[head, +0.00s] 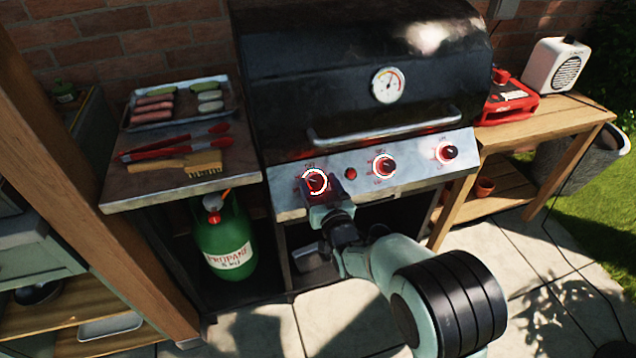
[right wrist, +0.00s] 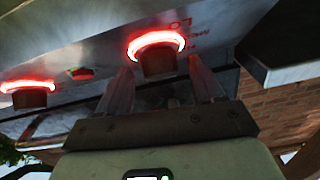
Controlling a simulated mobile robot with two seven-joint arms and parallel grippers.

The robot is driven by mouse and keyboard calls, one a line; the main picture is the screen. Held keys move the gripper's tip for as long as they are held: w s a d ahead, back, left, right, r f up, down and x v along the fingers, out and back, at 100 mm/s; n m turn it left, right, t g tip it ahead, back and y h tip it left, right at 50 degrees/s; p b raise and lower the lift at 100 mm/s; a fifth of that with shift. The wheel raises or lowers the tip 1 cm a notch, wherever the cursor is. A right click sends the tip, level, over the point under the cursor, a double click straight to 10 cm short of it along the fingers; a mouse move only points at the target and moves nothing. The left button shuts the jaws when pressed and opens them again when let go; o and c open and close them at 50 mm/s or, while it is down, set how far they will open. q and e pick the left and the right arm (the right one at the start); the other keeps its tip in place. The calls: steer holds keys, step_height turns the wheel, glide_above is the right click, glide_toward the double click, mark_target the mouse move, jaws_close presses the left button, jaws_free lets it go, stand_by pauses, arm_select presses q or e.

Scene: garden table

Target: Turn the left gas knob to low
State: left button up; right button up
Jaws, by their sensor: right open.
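The left gas knob (head: 315,181) is on the grill's front panel, with a lit ring around it. My right gripper (head: 325,193) is right in front of it and partly covers it. In the right wrist view the dark knob (right wrist: 160,61) has a glowing red ring and lies between the tips of my open right gripper (right wrist: 161,80), with a gap on each side. A label reading "LO" is by the ring there. The knob's pointer direction is too small to tell. My left gripper is not in view.
The middle knob (head: 383,165) and right knob (head: 447,153) sit along the same panel, with a small red button (head: 350,174) between the left and middle ones. The lid handle (head: 385,127) juts out above. A side shelf (head: 150,190) holds tongs, a brush and a food tray.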

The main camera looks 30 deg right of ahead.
steer(key=c, duration=1.1)
steer(key=shift+o, duration=0.2)
